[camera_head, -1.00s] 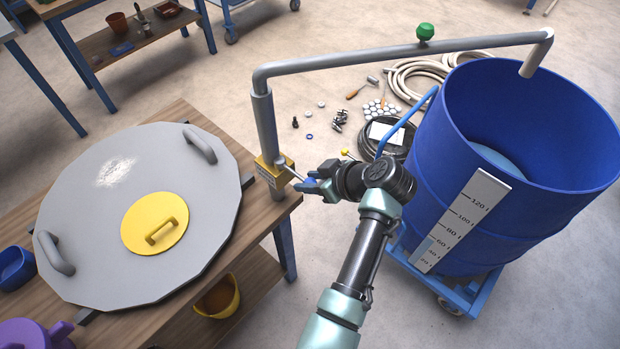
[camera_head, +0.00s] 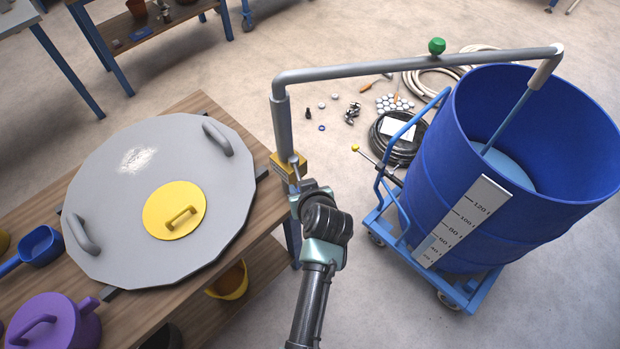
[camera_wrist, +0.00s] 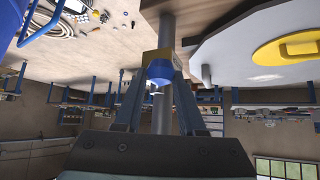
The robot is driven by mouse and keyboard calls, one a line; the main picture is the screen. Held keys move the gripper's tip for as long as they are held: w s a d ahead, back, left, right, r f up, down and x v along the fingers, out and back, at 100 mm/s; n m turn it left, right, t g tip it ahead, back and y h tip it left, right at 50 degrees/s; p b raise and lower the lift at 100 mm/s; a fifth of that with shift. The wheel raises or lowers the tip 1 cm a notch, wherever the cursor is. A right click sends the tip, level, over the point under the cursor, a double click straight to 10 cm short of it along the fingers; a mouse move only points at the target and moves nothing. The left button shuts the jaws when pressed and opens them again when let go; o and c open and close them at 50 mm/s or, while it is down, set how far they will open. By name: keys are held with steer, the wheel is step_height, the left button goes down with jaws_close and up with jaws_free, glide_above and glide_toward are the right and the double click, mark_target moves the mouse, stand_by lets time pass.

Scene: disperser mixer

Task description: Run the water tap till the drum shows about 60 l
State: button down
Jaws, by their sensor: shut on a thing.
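The water tap (camera_head: 284,168) is a yellow block on the grey standpipe at the bench edge. My gripper (camera_head: 303,190) is at the tap, shut on its lever; the blue lever end (camera_wrist: 160,72) shows between my fingers (camera_wrist: 158,90) in the wrist view. My gripper hides most of the lever in the head view. A thin stream of water (camera_head: 508,122) runs from the spout (camera_head: 546,70) into the blue drum (camera_head: 432,165). Pale water (camera_head: 510,170) shows inside. On the white gauge (camera_head: 484,190), the bluish column seems to end between 40 and 60; I cannot read it exactly.
A grey lid (camera_head: 105,215) with a yellow hatch (camera_head: 174,209) lies on the wooden bench (camera_head: 262,215). A purple pot (camera_head: 55,322) and blue scoop (camera_head: 42,246) are at left. The drum stands on a blue trolley (camera_head: 385,222). Hoses (camera_head: 398,150) and small parts lie on the floor behind.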

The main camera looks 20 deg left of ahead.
steer(key=shift+s+a+m+t+h+p, duration=0.3)
steer(key=shift+a+m+h+p, duration=0.1)
steer(key=shift+m, duration=0.2)
steer(key=c, duration=0.5)
jaws_free()
steer(key=b+v, duration=0.1)
steer(key=v, duration=1.2)
